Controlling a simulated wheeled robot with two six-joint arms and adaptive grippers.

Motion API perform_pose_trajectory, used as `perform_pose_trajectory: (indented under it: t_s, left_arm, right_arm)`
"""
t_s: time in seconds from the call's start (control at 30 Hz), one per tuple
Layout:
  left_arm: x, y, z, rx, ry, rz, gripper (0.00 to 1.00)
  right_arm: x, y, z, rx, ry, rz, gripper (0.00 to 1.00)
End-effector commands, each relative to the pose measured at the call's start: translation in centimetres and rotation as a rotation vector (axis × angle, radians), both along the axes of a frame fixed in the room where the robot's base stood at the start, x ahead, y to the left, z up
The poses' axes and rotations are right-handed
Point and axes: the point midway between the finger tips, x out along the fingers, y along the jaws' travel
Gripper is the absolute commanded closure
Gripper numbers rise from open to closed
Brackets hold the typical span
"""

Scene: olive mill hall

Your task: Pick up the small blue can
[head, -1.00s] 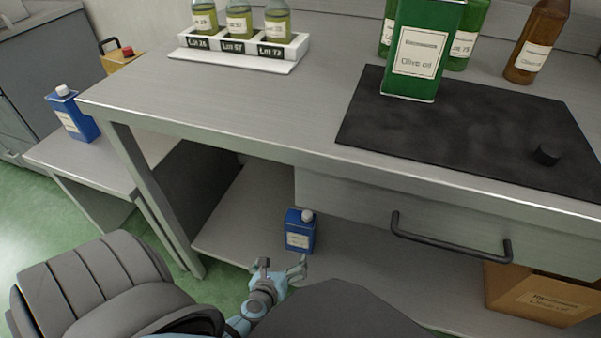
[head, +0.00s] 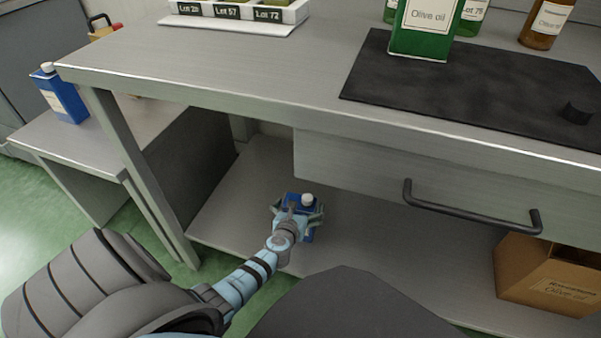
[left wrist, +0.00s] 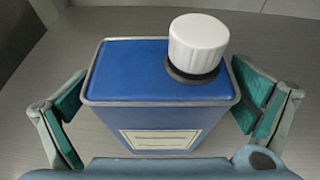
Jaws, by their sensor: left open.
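The small blue can (head: 307,236) with a white cap stands upright on the low shelf under the bench. In the left wrist view the blue can (left wrist: 145,75) fills the middle, with its white cap at the top right and a pale label on its near side. My left gripper (head: 298,214) is at the can, partly hiding it. Its two teal-padded fingers (left wrist: 160,108) are open, one on each side of the can, with a gap visible at the left and little gap at the right. My right gripper is not in view.
The bench top and drawer with a dark handle (head: 470,212) overhang the shelf (head: 380,250). A bench leg (head: 140,175) stands left. A cardboard box (head: 548,275) sits at the shelf's right. A larger blue can (head: 62,95) stands on a side table (head: 85,140).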

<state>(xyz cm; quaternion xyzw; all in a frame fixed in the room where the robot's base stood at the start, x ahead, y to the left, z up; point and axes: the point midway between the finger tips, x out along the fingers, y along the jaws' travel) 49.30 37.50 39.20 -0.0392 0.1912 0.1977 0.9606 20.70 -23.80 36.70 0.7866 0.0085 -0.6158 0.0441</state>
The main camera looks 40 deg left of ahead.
Motion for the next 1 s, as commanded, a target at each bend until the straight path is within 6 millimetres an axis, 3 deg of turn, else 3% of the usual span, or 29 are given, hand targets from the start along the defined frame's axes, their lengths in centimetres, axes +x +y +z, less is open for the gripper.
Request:
perform_pose_trajectory:
  t_s: [0.17,0.67,1.0]
  left_arm:
    - [0.04,0.0,0.06,0.0,0.0,0.0,0.0]
    - [-0.01,-0.04,0.03,-0.002,0.0,-0.001,0.78]
    - [0.09,-0.02,0.34,0.0,-0.002,-0.001,0.8]
  right_arm:
    - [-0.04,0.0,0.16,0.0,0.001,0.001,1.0]
    - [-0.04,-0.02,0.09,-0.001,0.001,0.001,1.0]
    - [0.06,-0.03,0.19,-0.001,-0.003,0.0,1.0]
